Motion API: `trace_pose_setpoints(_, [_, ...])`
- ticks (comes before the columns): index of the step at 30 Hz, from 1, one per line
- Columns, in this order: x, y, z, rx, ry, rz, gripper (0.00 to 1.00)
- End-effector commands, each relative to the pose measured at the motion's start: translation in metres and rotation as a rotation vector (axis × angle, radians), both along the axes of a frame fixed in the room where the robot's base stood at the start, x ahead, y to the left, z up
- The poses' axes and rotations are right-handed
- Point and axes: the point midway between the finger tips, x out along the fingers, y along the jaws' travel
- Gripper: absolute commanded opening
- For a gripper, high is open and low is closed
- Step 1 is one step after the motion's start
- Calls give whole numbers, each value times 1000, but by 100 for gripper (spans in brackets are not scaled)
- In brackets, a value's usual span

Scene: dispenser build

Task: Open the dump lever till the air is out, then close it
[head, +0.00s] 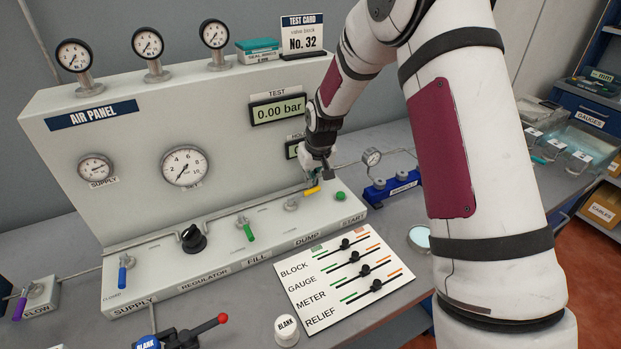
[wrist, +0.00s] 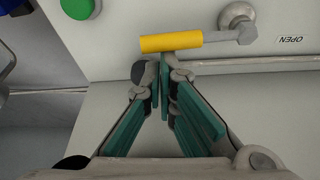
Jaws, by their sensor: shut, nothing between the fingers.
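The dump lever has a yellow handle (head: 312,190) above the DUMP label on the sloped panel. Its handle points right, toward the green START button (head: 340,196). In the wrist view the yellow handle (wrist: 171,42) lies crosswise, its grey stem running to a round pivot; an upside-down OPEN mark (wrist: 290,40) is beyond the pivot, away from the handle. My gripper (wrist: 164,62) is shut and empty, its fingertips right at the handle's edge; I cannot tell if they touch. The head view shows my gripper (head: 313,178) just behind the handle. The TEST display (head: 277,109) reads 0.00 bar.
A thin pipe runs along the panel behind the levers. The green fill lever (head: 246,229) and black regulator knob (head: 193,238) stand left. A blue block (head: 393,190) with a gauge stands right. A white slider card (head: 345,278) lies in front.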

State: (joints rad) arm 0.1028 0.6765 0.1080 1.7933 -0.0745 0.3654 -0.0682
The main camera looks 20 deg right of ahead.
Motion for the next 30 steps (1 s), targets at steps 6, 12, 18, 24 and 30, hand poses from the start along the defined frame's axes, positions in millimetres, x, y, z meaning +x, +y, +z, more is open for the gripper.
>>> trace_pose_setpoints(6, [-4,-1,0,-1,3,-42,0])
trace_pose_setpoints(12, [-12,-3,0,-2,2,-139,0])
trace_pose_setpoints(18, [-26,-5,0,-3,3,-309,0])
trace_pose_setpoints(24, [-41,-7,0,-2,3,-501,0])
trace_pose_setpoints(30, [-55,-6,0,-3,2,-691,0])
